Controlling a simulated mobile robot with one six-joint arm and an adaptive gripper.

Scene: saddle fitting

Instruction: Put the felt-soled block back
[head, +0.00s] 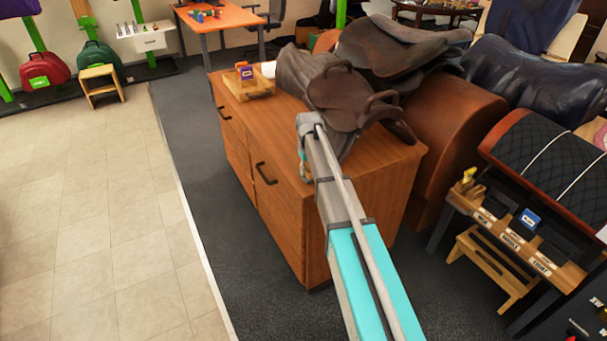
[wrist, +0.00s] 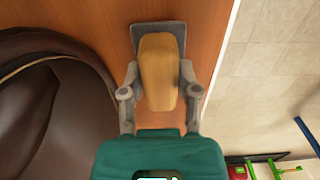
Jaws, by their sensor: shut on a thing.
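A tan wooden block (wrist: 159,55) is between the two fingers of my gripper (wrist: 159,82) in the wrist view. My gripper is shut on the block's sides. A dark grey flat piece (wrist: 179,30) shows around the block's far end; I cannot tell whether it is the felt sole or a separate pad. The block is over the orange-brown wood top of the cabinet (head: 281,226), near its edge; contact with the top is not clear. In the head view my arm reaches to the cabinet's front edge and mostly hides the gripper and block.
A brown saddle (head: 338,93) lies on the cabinet beside my gripper. A wooden tray (head: 259,93) with a small orange-and-purple box is at the far left.

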